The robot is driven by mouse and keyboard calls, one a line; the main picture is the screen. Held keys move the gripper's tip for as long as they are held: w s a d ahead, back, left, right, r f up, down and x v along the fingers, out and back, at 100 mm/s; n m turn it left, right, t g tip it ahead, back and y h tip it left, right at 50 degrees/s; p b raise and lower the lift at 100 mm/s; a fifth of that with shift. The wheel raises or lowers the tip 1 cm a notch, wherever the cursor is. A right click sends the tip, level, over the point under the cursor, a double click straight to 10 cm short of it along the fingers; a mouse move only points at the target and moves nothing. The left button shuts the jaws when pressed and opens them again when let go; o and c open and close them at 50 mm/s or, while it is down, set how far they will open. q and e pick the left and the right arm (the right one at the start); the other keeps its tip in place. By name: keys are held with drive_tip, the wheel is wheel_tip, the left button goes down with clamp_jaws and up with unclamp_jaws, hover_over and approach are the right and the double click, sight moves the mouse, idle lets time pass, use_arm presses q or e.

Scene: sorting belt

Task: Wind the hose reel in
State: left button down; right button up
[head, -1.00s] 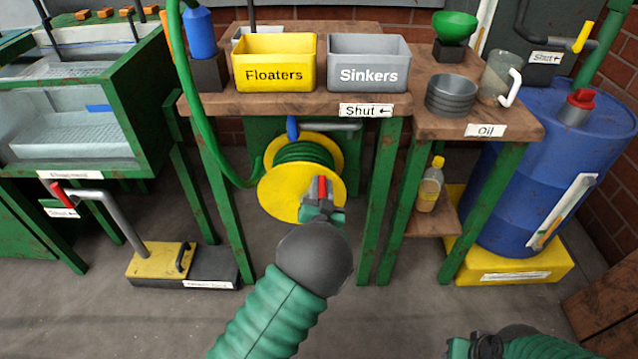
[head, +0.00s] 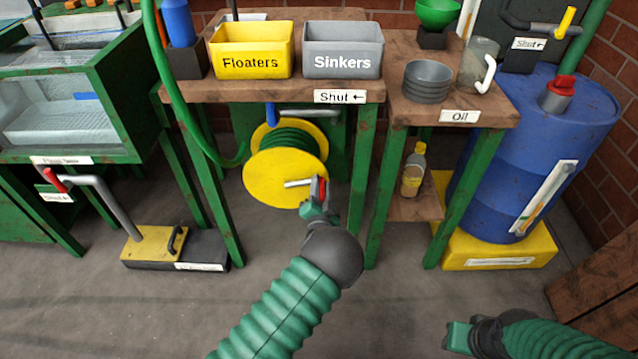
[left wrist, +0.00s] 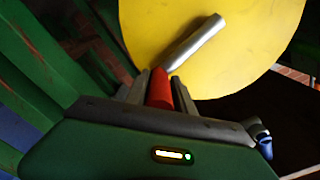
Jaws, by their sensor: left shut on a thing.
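The hose reel has a yellow front disc (head: 265,180) and green hose (head: 285,137) wound behind it, under the wooden bench. A silver crank arm (head: 297,183) points right from near the disc's middle to a red handle (head: 323,188). My left gripper (head: 318,197) is shut on the red handle. In the left wrist view, the red handle (left wrist: 159,88) sits between the fingers, with the silver crank arm (left wrist: 195,42) beyond against the yellow disc (left wrist: 245,50). My right gripper (head: 458,337) is low at the right, away from the reel; its jaws are unclear.
Green bench legs (head: 360,190) stand on both sides of the reel. Green hose (head: 165,75) hangs at the bench's left. A yellow Floaters bin (head: 250,62) and grey Sinkers bin (head: 343,62) stand above. A blue barrel (head: 530,150) is at the right.

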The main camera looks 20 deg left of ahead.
use_arm(q)
drive_tip(key=shift+d+f, duration=0.1)
drive_tip(key=shift+f, duration=0.45)
drive_tip(key=shift+a, duration=0.2)
drive_tip(key=c, duration=1.2)
unclamp_jaws()
drive_tip(key=shift+o, duration=0.2)
